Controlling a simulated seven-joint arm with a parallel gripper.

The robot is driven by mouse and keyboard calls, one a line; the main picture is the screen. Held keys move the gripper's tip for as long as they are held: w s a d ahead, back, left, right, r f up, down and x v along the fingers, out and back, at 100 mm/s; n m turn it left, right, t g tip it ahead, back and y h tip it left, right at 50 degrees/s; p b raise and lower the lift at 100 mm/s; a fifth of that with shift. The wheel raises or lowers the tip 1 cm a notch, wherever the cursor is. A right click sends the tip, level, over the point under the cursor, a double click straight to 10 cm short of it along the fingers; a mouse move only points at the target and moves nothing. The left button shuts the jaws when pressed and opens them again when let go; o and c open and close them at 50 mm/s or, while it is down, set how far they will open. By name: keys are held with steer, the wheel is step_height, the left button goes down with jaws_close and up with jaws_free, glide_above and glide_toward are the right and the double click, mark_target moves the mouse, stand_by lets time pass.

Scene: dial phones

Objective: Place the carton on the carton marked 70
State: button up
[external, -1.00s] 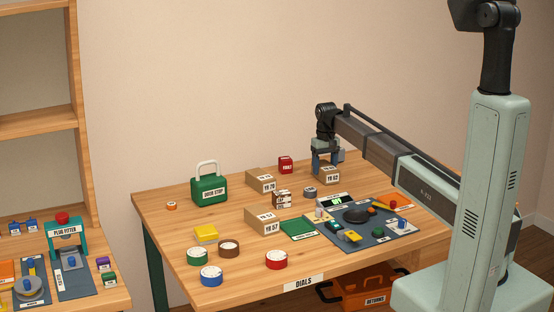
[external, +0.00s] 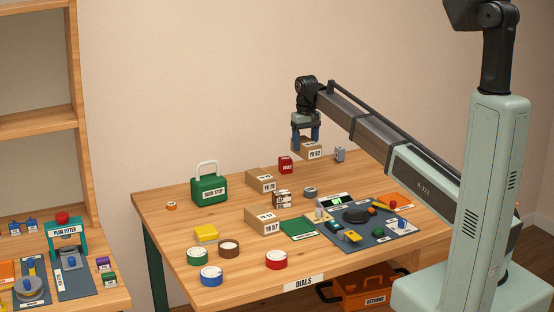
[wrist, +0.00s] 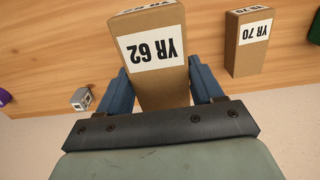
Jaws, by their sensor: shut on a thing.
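My gripper (external: 305,133) is shut on a brown carton with a white label reading YR 62 (external: 308,150), held in the air above the back of the table. In the wrist view the YR 62 carton (wrist: 155,58) sits between the blue fingers (wrist: 162,90). The carton marked YR 70 (external: 261,180) stands on the table to the left of and below the held one. It also shows in the wrist view (wrist: 248,45), right of the held carton and apart from it. Its top looks bare.
A red block (external: 285,165) stands close to the YR 70 carton. A carton marked YR 57 (external: 262,221) and a small brown-and-white box (external: 281,199) are in front. A grey block (external: 340,155) stands at the back right.

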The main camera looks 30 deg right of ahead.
steer(key=w+a+r+n, duration=0.2)
steer(key=a+r, duration=0.1)
steer(key=a, duration=1.2)
steer(key=m, duration=0.2)
glide_above(260, 174)
steer(key=shift+w+f, duration=0.15)
steer(key=shift+f, duration=4.15)
steer(key=o, duration=1.2)
steer(key=shift+f, duration=0.1)
step_height(260, 174, up, 12)
